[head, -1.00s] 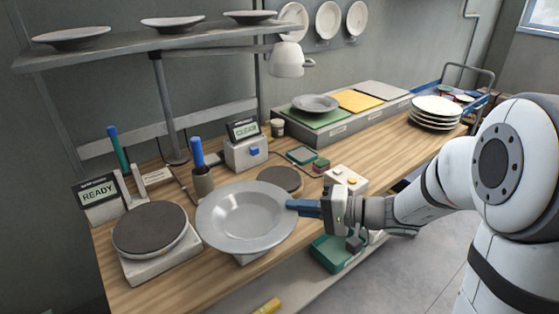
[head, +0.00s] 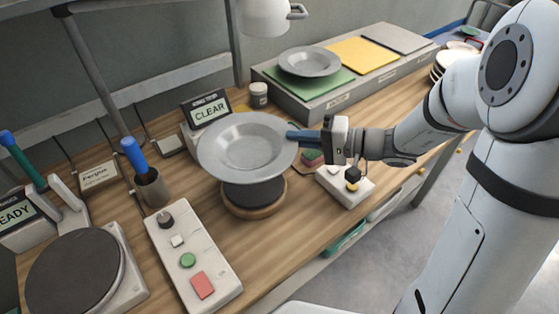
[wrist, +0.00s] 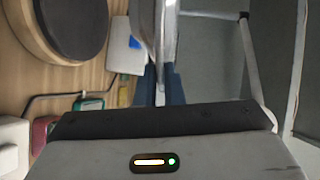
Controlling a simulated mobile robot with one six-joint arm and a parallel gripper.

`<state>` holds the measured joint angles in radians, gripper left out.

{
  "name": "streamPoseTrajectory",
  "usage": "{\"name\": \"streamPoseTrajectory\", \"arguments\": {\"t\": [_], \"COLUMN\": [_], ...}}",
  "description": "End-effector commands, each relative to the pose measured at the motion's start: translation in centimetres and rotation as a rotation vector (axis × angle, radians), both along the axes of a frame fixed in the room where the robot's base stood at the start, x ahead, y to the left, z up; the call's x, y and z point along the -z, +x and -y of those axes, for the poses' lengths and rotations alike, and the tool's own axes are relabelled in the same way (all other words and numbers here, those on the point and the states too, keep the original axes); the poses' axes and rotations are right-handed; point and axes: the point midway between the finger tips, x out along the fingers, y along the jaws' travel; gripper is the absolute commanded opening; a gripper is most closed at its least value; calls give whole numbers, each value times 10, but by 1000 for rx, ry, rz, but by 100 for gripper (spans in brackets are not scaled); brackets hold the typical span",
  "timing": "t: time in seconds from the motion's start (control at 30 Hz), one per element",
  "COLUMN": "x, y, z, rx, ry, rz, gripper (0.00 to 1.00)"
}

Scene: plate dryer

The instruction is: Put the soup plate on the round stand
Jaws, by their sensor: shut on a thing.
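The grey soup plate (head: 248,147) is held level above the bench in the head view. My gripper (head: 306,137) is shut on its right rim with blue fingers. The round stand (head: 255,196), a dark disc on a wooden base, stands on the bench below the plate, which hides its back part. A gap shows between plate and stand. In the wrist view the plate is seen edge-on (wrist: 169,40) between the fingers, and the round stand (wrist: 75,25) is at the upper left.
A control box with buttons (head: 193,262) and a dark-topped round plate device (head: 75,273) are at the front left. A display reading CLEAR (head: 207,112) stands behind the plate. Another grey plate (head: 309,61) lies on a green mat. A small white box (head: 345,185) sits right of the stand.

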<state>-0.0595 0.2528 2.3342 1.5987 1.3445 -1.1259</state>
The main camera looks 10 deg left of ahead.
Motion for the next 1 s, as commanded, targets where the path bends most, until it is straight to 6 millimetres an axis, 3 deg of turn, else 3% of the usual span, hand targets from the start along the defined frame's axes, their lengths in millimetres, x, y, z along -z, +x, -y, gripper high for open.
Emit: {"name": "streamPoseTrajectory", "arguments": {"t": [0.13,0.6,1.0], "x": [26,75,82], "y": [2,4,5], "z": [3,7,8], "rx": [8,21,22], "ry": [2,3,3], "rz": [-7,-4,-1], "gripper": [0,0,0]}}
